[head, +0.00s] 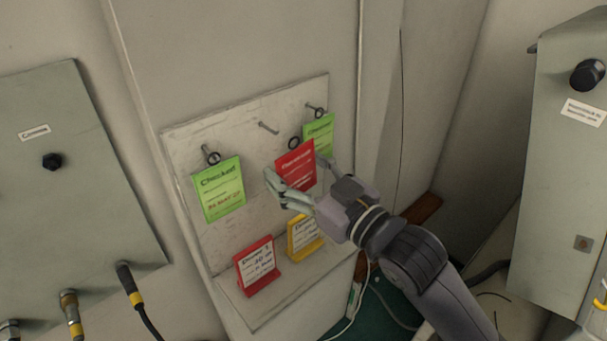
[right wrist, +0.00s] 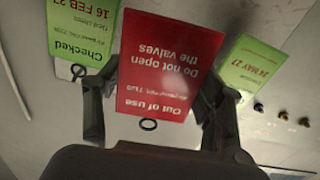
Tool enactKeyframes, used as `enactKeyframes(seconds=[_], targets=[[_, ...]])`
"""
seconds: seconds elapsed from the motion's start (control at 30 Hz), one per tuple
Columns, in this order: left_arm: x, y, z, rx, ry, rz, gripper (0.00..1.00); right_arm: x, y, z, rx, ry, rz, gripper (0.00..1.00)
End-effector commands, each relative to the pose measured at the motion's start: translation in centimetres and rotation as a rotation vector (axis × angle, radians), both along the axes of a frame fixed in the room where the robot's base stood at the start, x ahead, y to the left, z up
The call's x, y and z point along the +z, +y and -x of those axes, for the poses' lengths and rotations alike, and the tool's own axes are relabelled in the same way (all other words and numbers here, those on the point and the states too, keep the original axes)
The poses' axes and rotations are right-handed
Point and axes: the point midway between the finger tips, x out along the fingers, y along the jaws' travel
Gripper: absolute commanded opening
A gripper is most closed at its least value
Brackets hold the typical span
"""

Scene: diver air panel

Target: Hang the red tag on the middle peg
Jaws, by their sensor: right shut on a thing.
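My right gripper (head: 298,188) is shut on the red tag (head: 295,162), which reads "Out of use" and "Do not open the valves" in the right wrist view (right wrist: 170,62). The tag is upright, with its black ring (head: 294,143) at its top edge. The middle peg (head: 268,128) is bare and sticks out of the pale board. In the head view the tag's ring lies below and right of the peg, apart from it. In the right wrist view the fingers (right wrist: 160,125) stand at both sides of the tag. My left gripper is not in view.
Green "Checked" tags hang on the left peg (head: 219,188) and right peg (head: 319,133), close beside the red tag. A red card (head: 258,267) and a yellow card (head: 304,236) stand on the board's ledge (head: 262,312). Grey panels (head: 75,200) flank the board.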

Motion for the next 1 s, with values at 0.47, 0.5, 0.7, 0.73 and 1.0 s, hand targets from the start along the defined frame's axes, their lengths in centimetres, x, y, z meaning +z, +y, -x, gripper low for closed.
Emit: enactKeyframes(seconds=[0.47,0.5,0.7,0.73,1.0], targets=[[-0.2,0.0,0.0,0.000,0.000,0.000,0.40,0.0,1.0,-1.3,0.001,-0.001,0.001,0.44],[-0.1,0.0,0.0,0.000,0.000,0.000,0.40,0.0,1.0,-1.4,0.001,-0.001,0.001,0.44],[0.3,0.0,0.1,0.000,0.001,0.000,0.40,0.0,1.3,-1.7,0.000,-0.001,0.001,0.44],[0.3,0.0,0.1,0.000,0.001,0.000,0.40,-0.1,1.3,-1.7,0.000,-0.001,0.001,0.44],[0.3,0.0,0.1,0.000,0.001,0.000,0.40,-0.1,1.3,-1.7,0.001,-0.001,0.001,0.44]])
